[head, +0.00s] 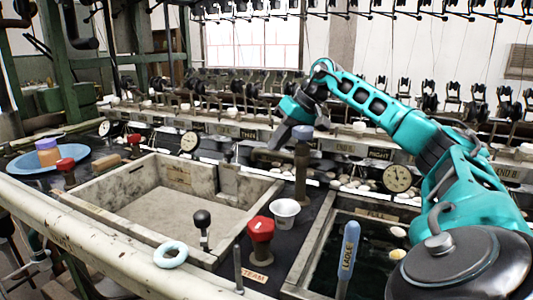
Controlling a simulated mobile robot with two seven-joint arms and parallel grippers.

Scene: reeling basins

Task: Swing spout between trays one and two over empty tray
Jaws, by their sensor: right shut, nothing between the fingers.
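A pale stone tray (128,237) stands at the left; its floor is light and bare, with no water or cocoons visible. A second tray (311,245) at the right holds dark water with a few pale cocoons. A dark upright post with a grey-blue cap (303,165) stands between them near the back; it appears to be the spout's pivot, but I cannot make out which way the spout points. My right gripper (275,142) is shut and empty, just left of the post's cap; I cannot tell whether they touch. My left gripper is out of view.
A blue-handled ladle (348,250) rises at the right tray. Gauges line the back.

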